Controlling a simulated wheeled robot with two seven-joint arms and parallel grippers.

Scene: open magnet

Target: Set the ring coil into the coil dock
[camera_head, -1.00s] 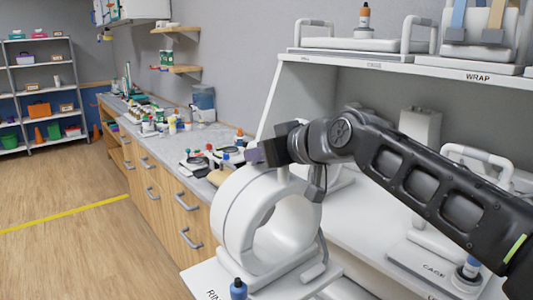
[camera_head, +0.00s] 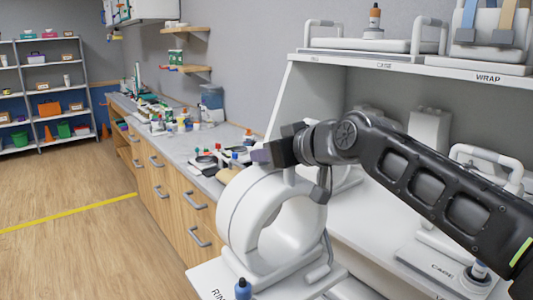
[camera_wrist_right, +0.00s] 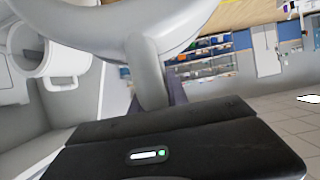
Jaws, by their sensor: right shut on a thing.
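The ring coil (camera_head: 238,221) is a big white upright ring on a flat white base plate (camera_head: 207,279) with a partly visible label starting "RIN". My right gripper (camera_head: 268,155) is at the top of the ring and shut on its handle. In the right wrist view, the coil's pale handle (camera_wrist_right: 148,80) stands between the dark fingers, below the ring's curved body (camera_wrist_right: 125,22). I cannot tell whether the base plate rests on anything. I cannot make out the coil dock. My left gripper is not in view.
A white rack stands right, its upper shelf (camera_head: 430,66) labelled "CAGE" and "WRAP" and holding white coils. A "CAGE" plate (camera_head: 437,267) lies on the lower surface. A cluttered counter (camera_head: 190,143) with drawers runs along the wall. The wood floor (camera_head: 80,240) at left is clear.

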